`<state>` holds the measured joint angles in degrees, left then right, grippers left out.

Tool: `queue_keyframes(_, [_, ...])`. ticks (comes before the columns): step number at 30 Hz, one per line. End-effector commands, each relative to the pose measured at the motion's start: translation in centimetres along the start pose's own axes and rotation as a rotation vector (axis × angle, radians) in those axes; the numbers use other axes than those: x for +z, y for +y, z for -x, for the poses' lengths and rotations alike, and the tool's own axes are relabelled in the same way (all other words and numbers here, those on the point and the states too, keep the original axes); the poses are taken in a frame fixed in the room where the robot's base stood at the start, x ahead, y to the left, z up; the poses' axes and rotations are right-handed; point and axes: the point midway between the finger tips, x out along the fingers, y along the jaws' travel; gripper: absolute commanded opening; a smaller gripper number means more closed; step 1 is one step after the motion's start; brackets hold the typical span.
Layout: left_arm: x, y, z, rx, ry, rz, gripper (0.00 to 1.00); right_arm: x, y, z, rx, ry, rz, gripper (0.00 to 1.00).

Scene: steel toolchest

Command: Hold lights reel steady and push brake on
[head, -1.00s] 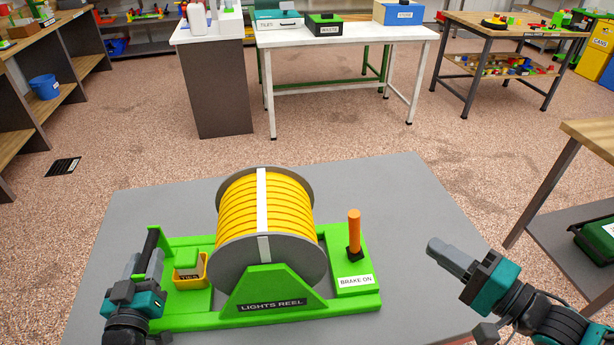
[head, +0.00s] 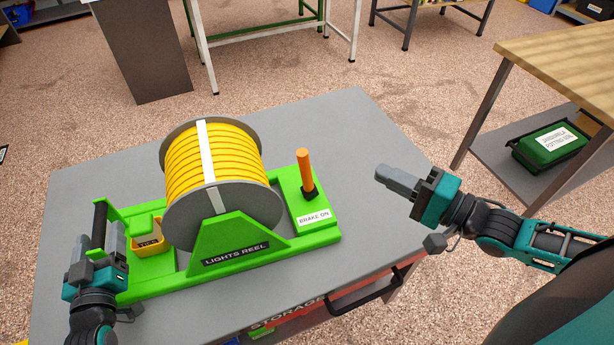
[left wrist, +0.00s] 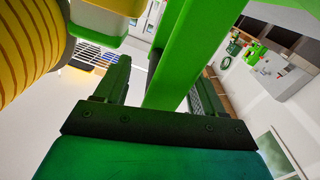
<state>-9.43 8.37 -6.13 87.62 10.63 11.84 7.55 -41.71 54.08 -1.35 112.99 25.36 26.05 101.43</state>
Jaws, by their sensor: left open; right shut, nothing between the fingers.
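The lights reel stands on a grey table, with a green base (head: 235,240) and a drum of yellow cable (head: 215,160). A green bracket with a black handle (head: 100,220) is at its left end. My left gripper (head: 99,243) is open at this handle. In the left wrist view a green bar (left wrist: 185,50) passes between the open fingers (left wrist: 158,88); contact cannot be told. The orange brake lever (head: 304,170) stands nearly upright on the right of the base, above a "BRAKE ON" label (head: 314,217). My right gripper (head: 382,175) is shut and empty, right of the lever and apart from it.
The grey tabletop (head: 330,130) is clear behind the reel. A yellow bin (head: 150,246) sits in the base beside the drum. A storage drawer with a black handle (head: 365,298) is under the front edge. A wooden bench (head: 560,60) stands at the right.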

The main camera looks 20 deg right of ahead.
Motion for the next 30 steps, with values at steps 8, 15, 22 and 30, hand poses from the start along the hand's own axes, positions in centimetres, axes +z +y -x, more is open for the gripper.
queue_keyframes(8, [-0.2,0.0,3.8,0.0,0.007,0.009,0.69,0.0,0.0,0.0,0.0,0.0,0.0,0.0])
queue_keyframes(15, [-0.3,0.1,8.5,0.001,0.012,0.015,0.69,0.0,0.0,0.0,0.0,0.0,0.0,0.0])
queue_keyframes(22, [-0.5,0.1,11.1,0.001,0.017,0.018,0.69,0.0,0.0,0.0,0.0,0.0,0.0,0.0])
queue_keyframes(30, [-0.5,0.1,11.6,0.002,0.02,0.019,0.69,0.0,0.0,0.0,0.0,0.0,0.0,0.0])
